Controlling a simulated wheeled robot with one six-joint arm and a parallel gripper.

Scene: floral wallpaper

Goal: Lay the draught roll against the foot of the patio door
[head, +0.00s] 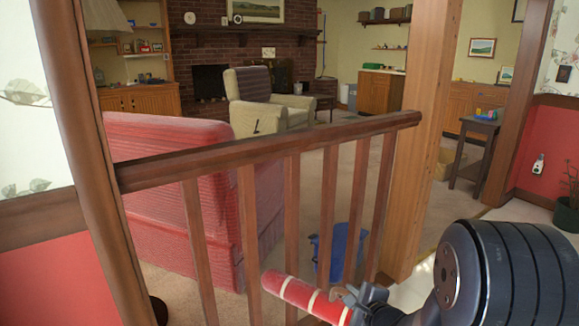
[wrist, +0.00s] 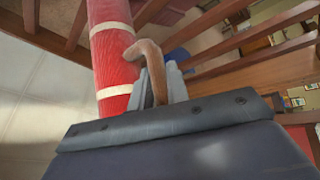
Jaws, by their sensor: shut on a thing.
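The draught roll (head: 297,292) is red with cream bands. It sticks out to the left of my gripper (head: 358,298) in the head view, in front of the railing's lower part. In the wrist view the roll (wrist: 112,52) runs up from the jaws to the top edge. My gripper (wrist: 160,85) is shut on a brown curved loop or handle (wrist: 150,60) at the roll's side. The roll's near end is hidden behind the gripper body. I cannot make out a patio door in either view.
A wooden railing (head: 270,150) with several balusters stands close ahead, beside a wooden post (head: 425,130). Beyond it are a red sofa (head: 170,190), a blue bin (head: 340,250) and an armchair (head: 265,100). A small dark table (head: 475,135) and a potted plant (head: 568,210) stand right.

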